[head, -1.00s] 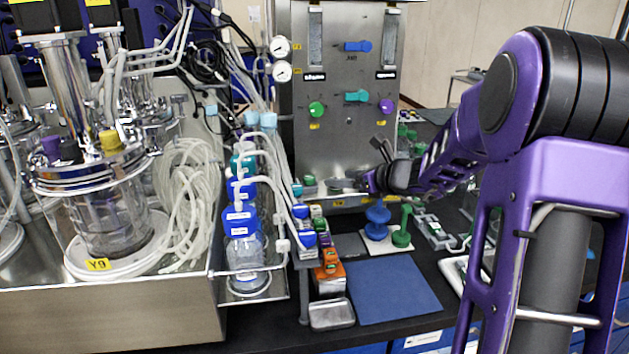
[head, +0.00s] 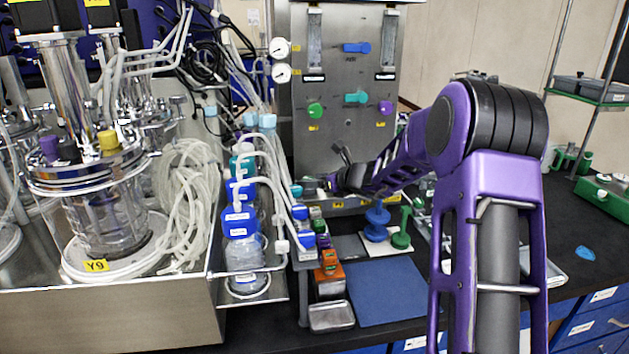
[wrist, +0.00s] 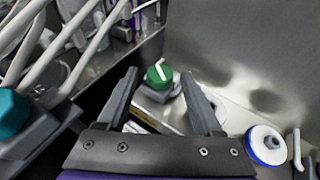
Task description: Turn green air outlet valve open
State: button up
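In the wrist view a round green valve knob (wrist: 158,77) with a white pointer bar shows between and beyond my fingertips. It sits low beside a bare steel wall. My gripper (wrist: 160,88) is open, its two dark fingers spread with nothing between their pads; no contact with the knob shows. In the head view my gripper (head: 342,158) is low in front of the steel panel (head: 340,130), and the knob near it is not clearly visible there. Another green knob (head: 315,110) is higher on that panel.
A teal part (wrist: 12,112) and pale tubes (wrist: 85,30) lie left in the wrist view; a blue-and-white round part (wrist: 265,146) is at right. In the head view, bottles (head: 240,222) stand left, and a blue spool-shaped part (head: 376,225) stands below my arm.

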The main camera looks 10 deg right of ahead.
grip_shut()
jog(key=shift+r+p, duration=0.1)
jog(key=shift+p, duration=0.25)
jog(key=shift+d+r+n+g+y+p, duration=0.25)
jog(key=shift+n+p, duration=0.25)
jog(key=shift+p, duration=0.55)
jog(key=shift+w+n+g+y+p, duration=0.2)
jog(key=shift+n+g+y+p, duration=0.45)
jog(key=shift+p, duration=0.6)
jog(key=shift+w+d+f+n+g+y+p, duration=0.1)
jog(key=shift+f+n+g+y+p, duration=0.15)
jog(key=shift+n+g+y, duration=0.35)
jog(key=shift+w+d+f+n+g+y+p, duration=0.1)
jog(key=shift+n+g+y+p, duration=0.25)
jog(key=shift+n, duration=0.3)
jog(key=shift+w+d+n+g+y, duration=0.1)
jog(key=shift+w+n+g+y, duration=0.1)
jog(key=shift+n+g+y, duration=0.95)
jog(key=shift+n+g+h, duration=0.25)
jog(key=shift+g+h, duration=0.05)
